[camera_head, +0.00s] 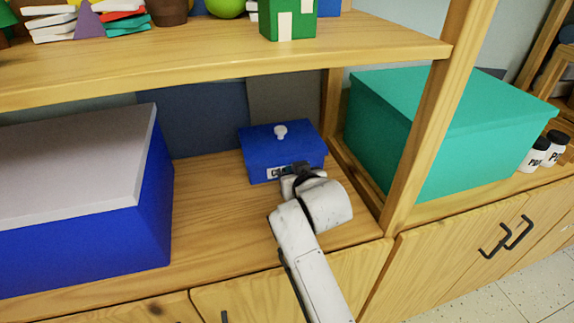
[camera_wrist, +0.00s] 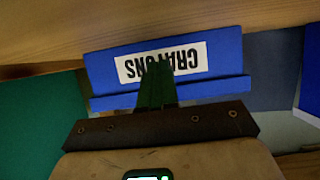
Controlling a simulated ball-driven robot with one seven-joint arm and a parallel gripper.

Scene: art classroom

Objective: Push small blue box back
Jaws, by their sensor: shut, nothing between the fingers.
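The small blue box (camera_head: 282,157) stands on the lower wooden shelf, with a lid and a white knob on top. In the wrist view the box (camera_wrist: 222,83) appears upside down, with a white label reading CRAYONS. My gripper (camera_head: 287,175) is in front of the box's front face, at the label. In the wrist view its shut fingers (camera_wrist: 157,75) overlap the label, with nothing between them. I cannot tell whether the fingertips touch the box. Part of the label is hidden by the gripper.
A large blue box (camera_head: 150,215) with a pale lid stands on the left of the shelf (camera_head: 215,215). A wooden post (camera_head: 430,130) and a teal box (camera_head: 440,120) are on the right. Dark panels (camera_head: 195,115) stand behind the small box. The upper shelf (camera_head: 230,60) hangs above.

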